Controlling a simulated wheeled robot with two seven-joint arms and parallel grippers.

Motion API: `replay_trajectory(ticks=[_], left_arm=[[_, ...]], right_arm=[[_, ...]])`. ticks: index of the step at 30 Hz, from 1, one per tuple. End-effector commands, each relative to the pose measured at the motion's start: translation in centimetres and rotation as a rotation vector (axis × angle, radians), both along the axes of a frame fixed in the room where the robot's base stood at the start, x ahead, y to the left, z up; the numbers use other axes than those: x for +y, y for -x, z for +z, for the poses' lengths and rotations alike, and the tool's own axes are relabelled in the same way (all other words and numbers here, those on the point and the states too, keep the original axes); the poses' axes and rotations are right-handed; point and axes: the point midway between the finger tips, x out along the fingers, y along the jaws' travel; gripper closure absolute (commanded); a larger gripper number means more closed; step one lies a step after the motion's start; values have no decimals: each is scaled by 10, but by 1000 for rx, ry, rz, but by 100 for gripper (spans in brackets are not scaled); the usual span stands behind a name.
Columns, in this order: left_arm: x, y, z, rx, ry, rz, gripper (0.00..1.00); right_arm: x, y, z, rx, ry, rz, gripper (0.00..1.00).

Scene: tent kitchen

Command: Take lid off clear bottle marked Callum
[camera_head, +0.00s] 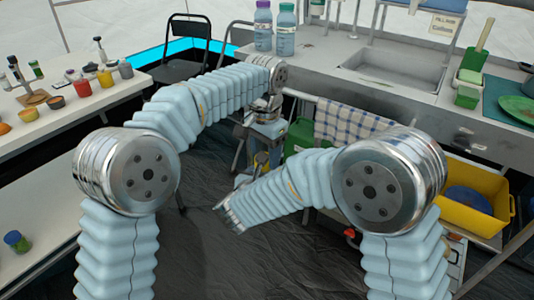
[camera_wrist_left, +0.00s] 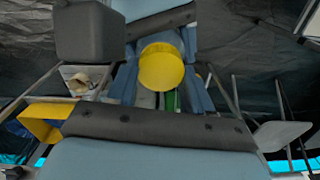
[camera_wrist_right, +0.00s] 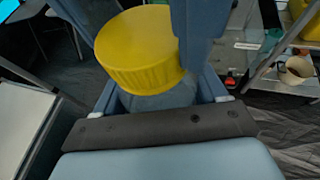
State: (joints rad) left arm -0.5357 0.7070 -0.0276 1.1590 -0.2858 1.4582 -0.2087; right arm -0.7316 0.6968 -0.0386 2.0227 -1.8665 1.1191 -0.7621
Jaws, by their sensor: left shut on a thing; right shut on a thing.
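A yellow ribbed lid (camera_wrist_right: 138,50) shows large in the right wrist view, with part of a clear bottle (camera_wrist_right: 150,102) just below it. The same lid (camera_wrist_left: 161,67) shows from its top between the fingers in the left wrist view. My left gripper (camera_head: 264,110) is shut on the lid, coming from above. My right gripper (camera_head: 258,168) is below it and shut on the bottle. In the head view both grippers are small and partly hidden by my arms. I cannot read any name on the bottle. I cannot tell whether lid and bottle still touch.
Bottles with purple (camera_head: 263,26) and teal lids (camera_head: 286,28) stand on the back counter, left of the sink (camera_head: 392,66). A left table (camera_head: 60,130) holds jars and tools. A checked towel (camera_head: 350,122) hangs from a rail. A yellow bin (camera_head: 478,180) is at the right.

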Motion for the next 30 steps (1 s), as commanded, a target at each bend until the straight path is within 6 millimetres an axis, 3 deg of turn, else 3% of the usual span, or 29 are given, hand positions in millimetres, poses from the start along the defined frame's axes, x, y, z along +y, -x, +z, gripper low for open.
replay_trajectory(ticks=[9, 13, 18, 27, 28, 30], left_arm=[[0, 4, 1, -1, 5, 982, 86], [0, 7, 1, 2, 2, 1295, 86], [-1, 9, 1, 7, -3, 1490, 86], [-1, 10, 0, 10, -7, 1507, 86], [-1, 10, 0, 10, -7, 1507, 45], [0, 10, 0, 9, -7, 1507, 34]], right_arm=[[3, 1, 1, 0, -4, 6, 100], [2, 0, 1, -1, -4, 3, 100], [1, -1, 1, -2, -4, 1, 100], [-1, -2, 1, -3, -3, -3, 100], [-1, -2, 1, -3, -3, -3, 100], [-1, -2, 1, -3, -3, -4, 100]])
